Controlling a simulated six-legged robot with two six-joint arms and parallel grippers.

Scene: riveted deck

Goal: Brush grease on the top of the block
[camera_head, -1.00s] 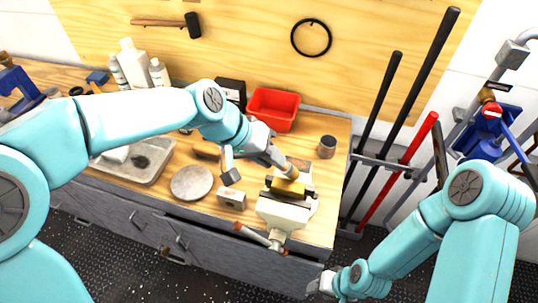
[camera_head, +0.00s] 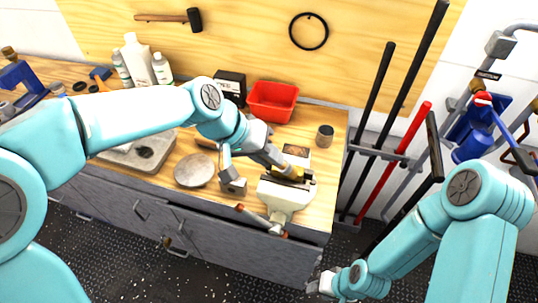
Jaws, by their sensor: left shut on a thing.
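A cream bench vise (camera_head: 284,196) with dark jaws stands at the front right of the wooden workbench. A yellow block (camera_head: 298,172) shows at its jaws, mostly hidden by my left gripper. My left gripper (camera_head: 285,168) reaches in from the left, right over the jaws and the block. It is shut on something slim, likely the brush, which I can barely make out. I cannot tell whether it touches the block top. My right gripper (camera_head: 320,286) is low, off the front of the bench; its fingers are unclear.
A red bin (camera_head: 272,101), a dark box (camera_head: 230,86) and a grey can (camera_head: 325,136) stand behind the vise. Long bars (camera_head: 405,150) stand in a rack at right.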

